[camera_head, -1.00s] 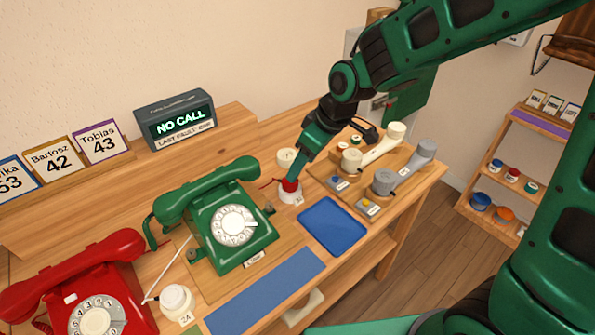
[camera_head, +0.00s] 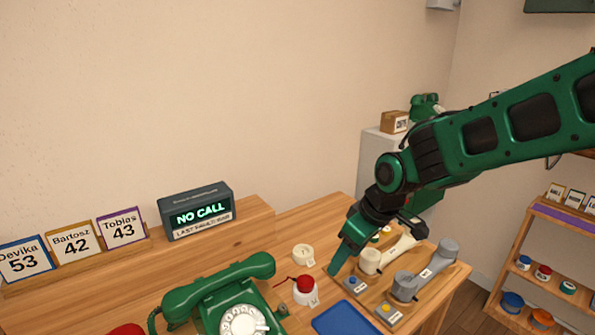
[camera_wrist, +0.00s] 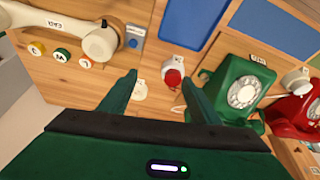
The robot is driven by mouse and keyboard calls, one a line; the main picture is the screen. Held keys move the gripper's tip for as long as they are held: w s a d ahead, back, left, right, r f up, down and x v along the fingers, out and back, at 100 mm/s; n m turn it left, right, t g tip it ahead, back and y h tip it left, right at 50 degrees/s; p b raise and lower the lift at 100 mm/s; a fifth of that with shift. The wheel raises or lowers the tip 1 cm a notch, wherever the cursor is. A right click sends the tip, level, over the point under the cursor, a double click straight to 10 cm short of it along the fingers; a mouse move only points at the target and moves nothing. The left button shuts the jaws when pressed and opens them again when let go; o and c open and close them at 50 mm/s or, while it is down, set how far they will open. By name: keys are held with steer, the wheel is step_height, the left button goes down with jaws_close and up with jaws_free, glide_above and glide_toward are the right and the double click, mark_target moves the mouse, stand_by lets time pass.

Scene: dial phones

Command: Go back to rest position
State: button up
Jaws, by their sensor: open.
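My gripper (camera_head: 338,262) is above the wooden table in the head view, close to a white holder with a red top (camera_head: 305,288). In the wrist view my gripper (camera_wrist: 158,85) shows two green fingers spread apart with nothing between them. The red-topped holder (camera_wrist: 173,75) lies beyond the fingertips there. A round cream piece (camera_wrist: 140,90) shows between the fingers, lower on the table. The green dial phone (camera_head: 235,300) stands left of my gripper, its handset across its top.
A grey handset (camera_head: 430,270) and a cream handset (camera_head: 385,255) lie on a board at the table's right. A blue mat (camera_head: 345,318) is at the front. A NO CALL display (camera_head: 197,212) and name cards (camera_head: 75,243) stand behind. A shelf (camera_head: 545,260) stands right.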

steer(key=s+d+r+m+h, duration=0.1)
steer(key=s+d+m, duration=0.2)
steer(key=d, duration=0.4)
steer(key=s+d+m+g+h, duration=0.1)
steer(key=s+d+m, duration=0.1)
steer(key=s+d, duration=0.3)
steer(key=s+d+r+m+h, duration=0.1)
steer(key=s+d+m, duration=0.15)
steer(key=d, duration=0.55)
steer(key=s+d+m+g, duration=0.1)
steer(key=s+d+m, duration=0.2)
steer(key=s, duration=0.4)
steer(key=s+d+m+g, duration=0.1)
steer(key=s+d+m, duration=0.3)
steer(key=s, duration=0.3)
steer(key=shift+s+d+r, duration=0.2)
steer(key=shift+d, duration=0.3)
steer(key=shift+m, duration=0.25)
steer(key=shift+c, duration=0.6)
